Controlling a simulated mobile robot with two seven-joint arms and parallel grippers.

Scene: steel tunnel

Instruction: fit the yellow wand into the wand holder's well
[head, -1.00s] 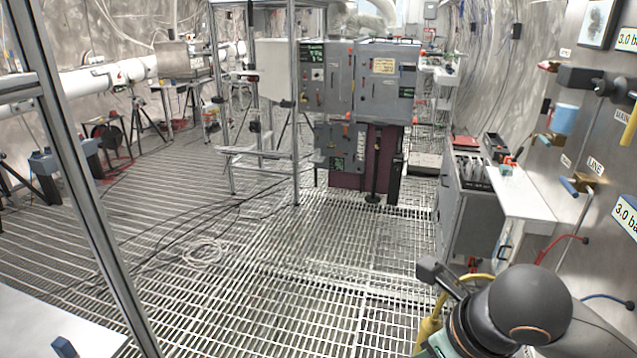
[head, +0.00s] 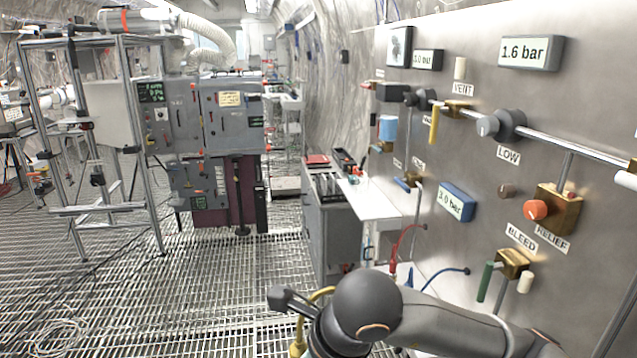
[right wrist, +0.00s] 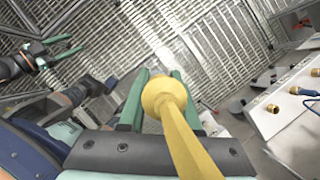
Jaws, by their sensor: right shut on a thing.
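The yellow wand (right wrist: 180,125) is between the green fingers of my right gripper (right wrist: 158,88) in the right wrist view, its rounded knob end toward the fingertips. The gripper is shut on it. In the head view a yellow part of the wand (head: 299,342) shows at the bottom, beside my right arm, which hides most of the grip. My left gripper (right wrist: 68,48) shows at the upper left of the right wrist view, its green fingers apart and empty. I cannot make out the wand holder or its well in either view.
A steel wall panel (head: 470,100) with valves, labels and gauges stands close on the right. A white side table (head: 370,203) adjoins a grey cabinet (head: 325,240). A grey equipment rack (head: 225,112) stands further back. Open grating floor (head: 150,300) lies left of my arm.

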